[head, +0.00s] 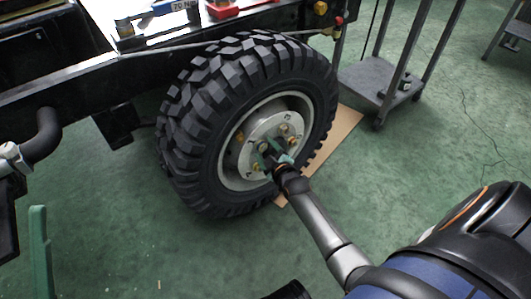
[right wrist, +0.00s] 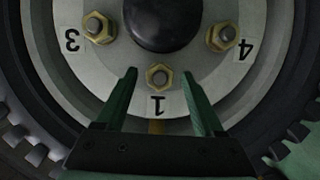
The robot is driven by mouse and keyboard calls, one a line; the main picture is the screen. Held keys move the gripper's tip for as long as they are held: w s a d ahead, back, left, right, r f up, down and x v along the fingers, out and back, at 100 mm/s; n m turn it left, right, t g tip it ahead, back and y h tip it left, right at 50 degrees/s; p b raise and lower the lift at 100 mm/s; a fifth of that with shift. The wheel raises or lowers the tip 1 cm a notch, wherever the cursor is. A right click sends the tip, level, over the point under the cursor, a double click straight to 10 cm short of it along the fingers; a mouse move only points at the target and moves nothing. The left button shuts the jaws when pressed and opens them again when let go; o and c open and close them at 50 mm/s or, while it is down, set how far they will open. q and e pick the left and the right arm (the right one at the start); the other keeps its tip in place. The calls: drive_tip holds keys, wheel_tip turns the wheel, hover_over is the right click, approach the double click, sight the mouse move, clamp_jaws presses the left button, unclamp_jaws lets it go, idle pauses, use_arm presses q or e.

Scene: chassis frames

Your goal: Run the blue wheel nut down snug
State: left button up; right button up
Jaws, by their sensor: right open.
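In the right wrist view, a brass-coloured hex nut (right wrist: 159,77) sits on its stud at the wheel hub, above an upside-down label 1. No nut looks blue in either view. My right gripper (right wrist: 160,73) is open, its green fingers on either side of this nut with gaps to both. Whether the fingertips reach its depth is unclear. In the head view, my right gripper (head: 270,157) is at the hub face of the big wheel (head: 199,120) and partly hides it. I cannot make out my left gripper.
Other brass nuts labelled 3 (right wrist: 97,27) and 4 (right wrist: 221,37) flank the dark hub cap (right wrist: 163,20). A grey cart (head: 375,80) stands behind right of the wheel. A cardboard sheet (head: 338,130) lies beside the tyre. The green floor at front is mostly clear.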

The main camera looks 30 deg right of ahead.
drive_tip(key=shift+c, duration=0.2)
clamp_jaws()
idle(0.4)
